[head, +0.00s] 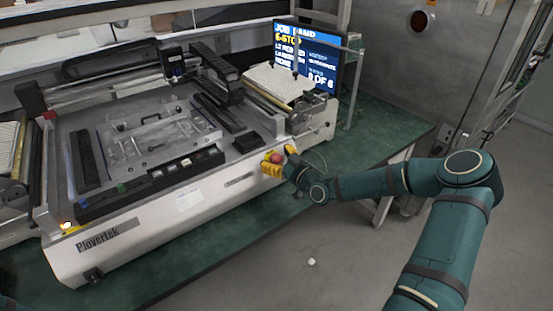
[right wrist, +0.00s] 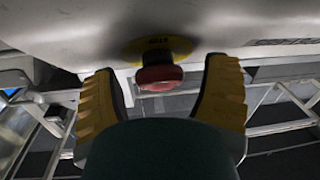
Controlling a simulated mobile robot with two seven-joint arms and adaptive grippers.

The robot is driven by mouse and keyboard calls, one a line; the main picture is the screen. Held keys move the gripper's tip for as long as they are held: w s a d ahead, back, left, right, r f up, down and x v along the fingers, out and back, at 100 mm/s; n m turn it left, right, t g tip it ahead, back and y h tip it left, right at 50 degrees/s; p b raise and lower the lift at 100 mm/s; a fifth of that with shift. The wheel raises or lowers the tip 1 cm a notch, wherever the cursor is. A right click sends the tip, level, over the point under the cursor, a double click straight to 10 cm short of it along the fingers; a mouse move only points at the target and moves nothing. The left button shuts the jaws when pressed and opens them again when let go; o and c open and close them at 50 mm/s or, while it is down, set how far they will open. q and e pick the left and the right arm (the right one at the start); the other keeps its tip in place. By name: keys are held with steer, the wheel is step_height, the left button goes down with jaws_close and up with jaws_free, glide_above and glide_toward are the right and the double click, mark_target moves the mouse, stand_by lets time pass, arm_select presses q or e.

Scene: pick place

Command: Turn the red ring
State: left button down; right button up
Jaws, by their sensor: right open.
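The red ring (head: 276,157) is a round red knob on the front right corner of the white machine. In the right wrist view the red knob (right wrist: 158,76) sits on a yellow plate (right wrist: 150,48) with dark lettering, fixed to the pale machine panel. My right gripper (head: 281,160) is at the knob; its yellow fingers (right wrist: 168,85) are open, one on each side of it. Gaps show between the knob and both fingers in the right wrist view. My left gripper is not in view.
The white machine (head: 150,224) stands on a green table (head: 205,262). A lit screen (head: 312,58) stands behind its right end. The table is bare right of the machine (head: 385,125). A small white object (head: 312,262) lies on the grey floor.

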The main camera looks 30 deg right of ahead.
steer(key=c, duration=1.2)
steer(key=shift+m, duration=0.3)
steer(key=m+h+p, duration=0.1)
steer(key=m+h, duration=0.3)
steer(key=m, duration=0.1)
steer(key=shift+r+m, duration=0.1)
steer(key=shift+m, duration=0.2)
steer(key=shift+d+m+g+h+p, duration=0.1)
steer(key=shift+m+g+h+p, duration=0.5)
steer(key=shift+m+h, duration=1.55)
steer(key=shift+m, duration=0.55)
